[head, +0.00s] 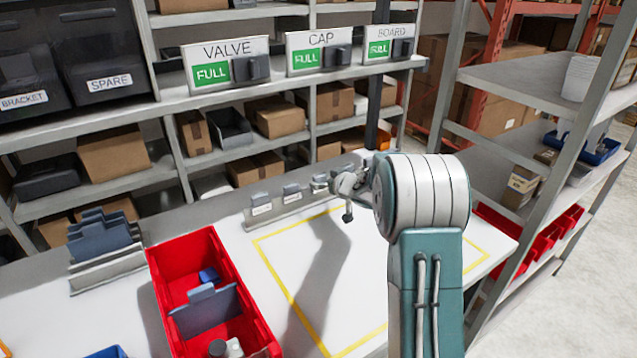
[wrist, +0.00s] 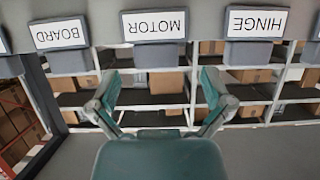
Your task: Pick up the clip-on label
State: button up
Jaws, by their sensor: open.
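Small clip-on labels, white with grey clip tops, stand in a grey rack (head: 290,212) at the back of the white table. In the head view I see a left label (head: 261,203), a middle label (head: 291,192) and a right label (head: 319,182), too small to read. The wrist view is upside down and shows labels reading BOARD (wrist: 58,34), MOTOR (wrist: 153,26) and HINGE (wrist: 257,22), with more cut off at the edges. My gripper (head: 348,198) is beside the rack's right end. In the wrist view its fingers (wrist: 160,95) are spread and empty, with MOTOR roughly centred between them.
A red bin (head: 165,290) with a grey-blue divider stands front left, and a holder with blue-grey plates (head: 100,238) is left of it. A yellow outline (head: 290,291) marks clear table. Shelf signs VALVE (head: 226,64), CAP (head: 320,52) and BOARD (head: 389,44) hang behind.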

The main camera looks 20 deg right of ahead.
aim_at(322, 180)
jog(key=w, duration=0.1)
jog(key=w+f, duration=0.1)
jog(key=shift+w+d+f, duration=0.15)
jog(key=shift+w+f, duration=0.05)
jog(key=shift+w, duration=0.1)
jog(key=shift+w+f, duration=0.15)
jog(key=shift+w, duration=0.35)
jog(key=shift+a, duration=0.35)
jog(key=c, duration=0.9)
jog(key=shift+d, duration=0.15)
jog(key=shift+c, duration=0.3)
